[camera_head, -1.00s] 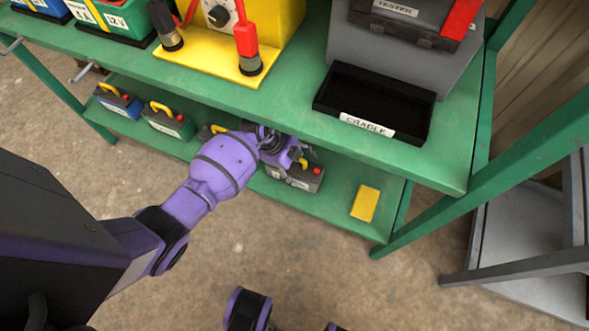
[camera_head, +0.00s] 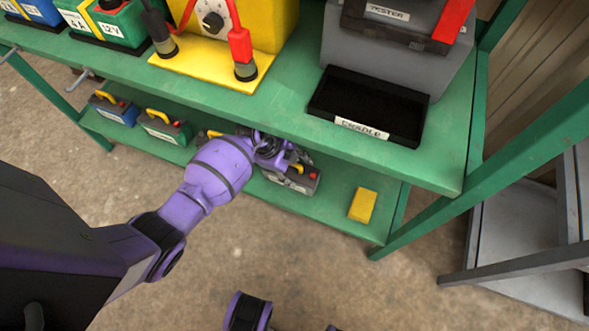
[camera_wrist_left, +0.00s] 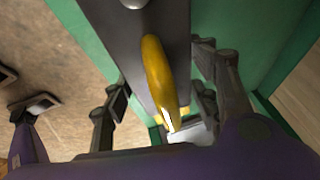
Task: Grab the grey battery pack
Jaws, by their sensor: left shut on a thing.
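The grey battery pack (camera_head: 299,184) is on the lower green shelf (camera_head: 330,205), partly hidden behind my left gripper. It has a yellow handle and a red terminal. My left gripper (camera_head: 283,160) is over it and shut on it. In the left wrist view the dark grey pack (camera_wrist_left: 92,20) passes between the fingers (camera_wrist_left: 160,92), with its yellow handle (camera_wrist_left: 157,68) between them. I cannot tell whether the pack is clear of the shelf.
A blue battery (camera_head: 115,108) and a green battery (camera_head: 165,130) stand left on the lower shelf. A yellow block (camera_head: 362,205) lies right. The upper shelf (camera_head: 290,105) overhangs the gripper and carries a black cradle tray (camera_head: 405,112), a grey tester (camera_head: 395,50) and a yellow charger (camera_head: 265,25).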

